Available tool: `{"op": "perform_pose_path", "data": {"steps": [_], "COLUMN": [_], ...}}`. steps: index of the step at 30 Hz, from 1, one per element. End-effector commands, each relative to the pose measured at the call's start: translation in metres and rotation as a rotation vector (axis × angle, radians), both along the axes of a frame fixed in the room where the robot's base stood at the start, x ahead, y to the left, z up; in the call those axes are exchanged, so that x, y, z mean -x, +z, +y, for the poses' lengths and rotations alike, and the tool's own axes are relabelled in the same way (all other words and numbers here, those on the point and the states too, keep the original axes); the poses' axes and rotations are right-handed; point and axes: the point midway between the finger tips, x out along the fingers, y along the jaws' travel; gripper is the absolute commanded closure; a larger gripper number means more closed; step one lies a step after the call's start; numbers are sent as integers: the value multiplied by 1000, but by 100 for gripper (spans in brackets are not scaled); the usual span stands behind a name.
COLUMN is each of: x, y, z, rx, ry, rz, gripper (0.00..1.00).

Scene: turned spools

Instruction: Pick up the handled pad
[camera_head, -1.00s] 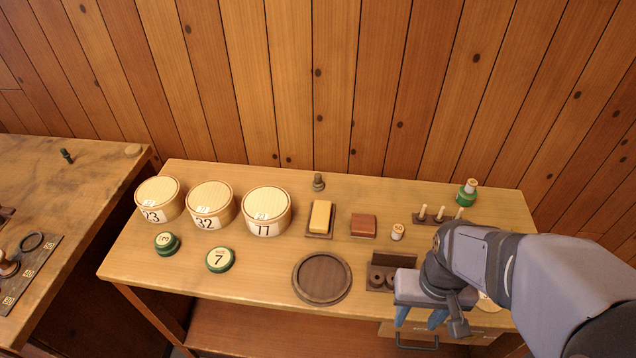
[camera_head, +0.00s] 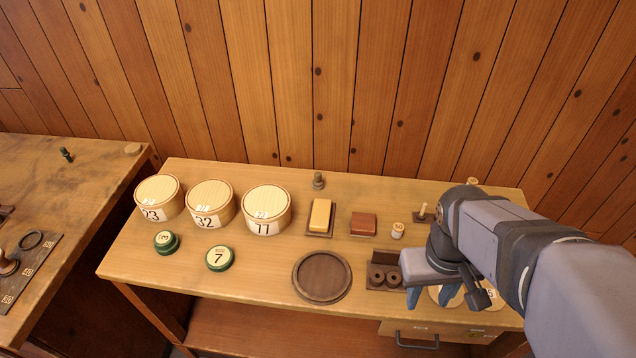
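My gripper (camera_head: 431,298) hangs over the front right of the wooden bench, with its two blue fingers apart and nothing seen between them. A brown knobbed piece (camera_head: 8,265), perhaps the handled pad, is cut by the left edge of the view on the left table, far from my gripper. A yellow block (camera_head: 320,213) on a dark tray and a red-brown block (camera_head: 363,224) lie mid-bench; I see no clear handle on either. I cannot tell for certain which thing is the handled pad.
Several lidded round boxes (camera_head: 266,211) stand at the bench's left, with green discs (camera_head: 220,258) in front. My arm hides much of the bench's right end.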

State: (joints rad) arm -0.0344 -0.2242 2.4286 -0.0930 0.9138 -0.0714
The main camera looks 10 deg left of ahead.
Motion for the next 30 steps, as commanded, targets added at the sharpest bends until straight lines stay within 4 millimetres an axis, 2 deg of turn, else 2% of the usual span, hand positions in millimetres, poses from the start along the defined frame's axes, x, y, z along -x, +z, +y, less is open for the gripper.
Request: {"op": "perform_pose_path", "data": {"steps": [5, 8, 11, 14, 15, 17, 18, 21, 24, 30], "x": [-39, -68, -109, -162, -186, -219, -240, -281, -308, -336], "y": [-5, -6, -6, -6, -4, -3, -1, 2, 3, 1], "z": [-10, -13, -10, 6, 17, 39, 56, 103, 147, 225], "rx": [121, 210, 327, 485, 558, 673, 752, 942, 1112, 1397], "ry": [263, 454, 706, 1028, 1170, 1382, 1520, 1824, 2060, 2395], "rz": [-34, -55, -77, -97, -105, -111, -113, -109, -96, -58], "gripper": [61, 61, 61, 61, 61, 61, 61, 61, 61, 61]}}
